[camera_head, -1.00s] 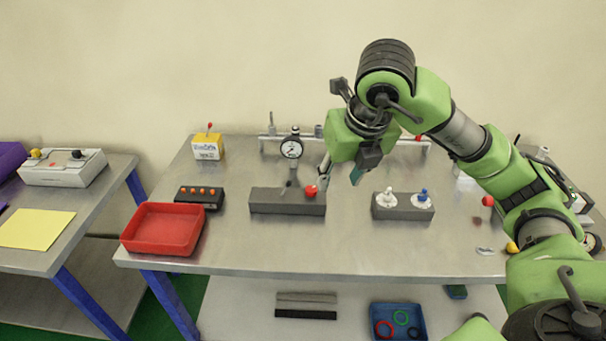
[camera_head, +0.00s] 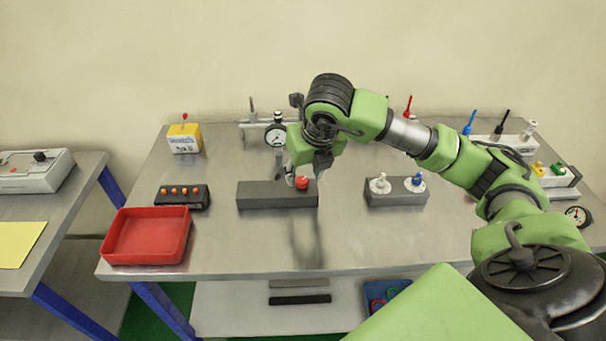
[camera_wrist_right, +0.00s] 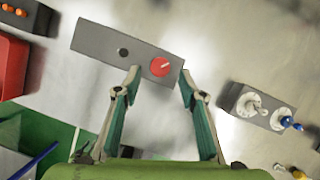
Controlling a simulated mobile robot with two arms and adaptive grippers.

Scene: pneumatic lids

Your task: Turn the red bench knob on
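The red bench knob (camera_head: 302,183) sits at the right end of a grey block (camera_head: 262,196) on the bench. In the right wrist view the knob (camera_wrist_right: 160,66) is a red disc with a light pointer mark, and the block (camera_wrist_right: 105,45) has a dark round spot beside it. My right gripper (camera_head: 305,177) is over the knob end of the block. In the right wrist view its fingers (camera_wrist_right: 159,80) are spread apart, with the knob between and slightly beyond the tips, nothing held. My left gripper is not in view.
A red tray (camera_head: 148,262) and a black box with orange buttons (camera_head: 181,197) stand left. A grey block with white and blue fittings (camera_head: 397,199) stands right. A gauge (camera_head: 275,137) is behind. The bench front (camera_head: 240,245) is clear.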

